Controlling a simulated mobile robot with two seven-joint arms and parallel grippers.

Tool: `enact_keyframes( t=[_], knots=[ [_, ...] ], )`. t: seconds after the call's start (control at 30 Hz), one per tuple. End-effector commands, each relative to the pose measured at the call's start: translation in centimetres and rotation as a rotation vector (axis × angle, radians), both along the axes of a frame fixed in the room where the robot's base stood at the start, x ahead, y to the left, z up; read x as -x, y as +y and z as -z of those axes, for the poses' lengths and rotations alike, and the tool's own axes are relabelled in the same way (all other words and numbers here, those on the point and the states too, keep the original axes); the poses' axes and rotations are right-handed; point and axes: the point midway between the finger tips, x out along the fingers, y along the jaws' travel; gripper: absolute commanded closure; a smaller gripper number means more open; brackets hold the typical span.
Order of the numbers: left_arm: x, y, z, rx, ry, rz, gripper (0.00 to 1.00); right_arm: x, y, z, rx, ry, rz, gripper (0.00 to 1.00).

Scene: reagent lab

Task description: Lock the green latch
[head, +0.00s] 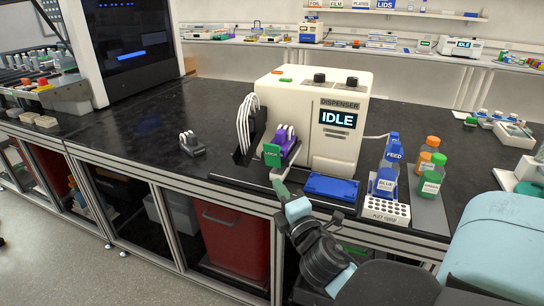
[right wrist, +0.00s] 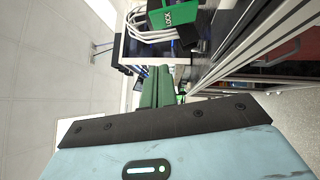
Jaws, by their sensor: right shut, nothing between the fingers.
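The green latch (head: 272,154), marked LOCK, stands upright on the left front of the white dispenser (head: 335,150), beside a purple part (head: 287,140). It also shows at the top of the right wrist view (right wrist: 174,24). My right gripper (head: 281,190) is just below and in front of the latch, near the bench's front edge. Its green fingers are shut and empty, and they also show in the right wrist view (right wrist: 158,88). A gap seems to lie between fingertips and latch; contact cannot be told for sure. My left gripper is out of view.
White tubes (head: 245,122) loop left of the latch. A blue tray (head: 331,187) lies right of my gripper, with a white rack (head: 386,209) and bottles (head: 432,180) further right. A small dark clamp-like part (head: 191,144) sits left. Black bench top between is clear.

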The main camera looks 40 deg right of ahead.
Motion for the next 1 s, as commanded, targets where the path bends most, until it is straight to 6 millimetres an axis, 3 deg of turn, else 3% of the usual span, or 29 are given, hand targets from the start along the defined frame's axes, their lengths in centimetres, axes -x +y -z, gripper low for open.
enact_keyframes(
  t=[0.47,0.7,1.0],
  knots=[
    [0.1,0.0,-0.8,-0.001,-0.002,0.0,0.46,-8.0,-3.2,-1.7,0.0,-0.003,0.001,1.0],
    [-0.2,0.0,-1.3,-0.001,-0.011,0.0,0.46,-9.1,-5.9,-2.2,0.0,0.0,0.0,1.0],
    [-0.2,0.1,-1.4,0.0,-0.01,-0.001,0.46,-9.4,-6.7,-2.4,-0.002,-0.001,-0.001,1.0]
  ],
)
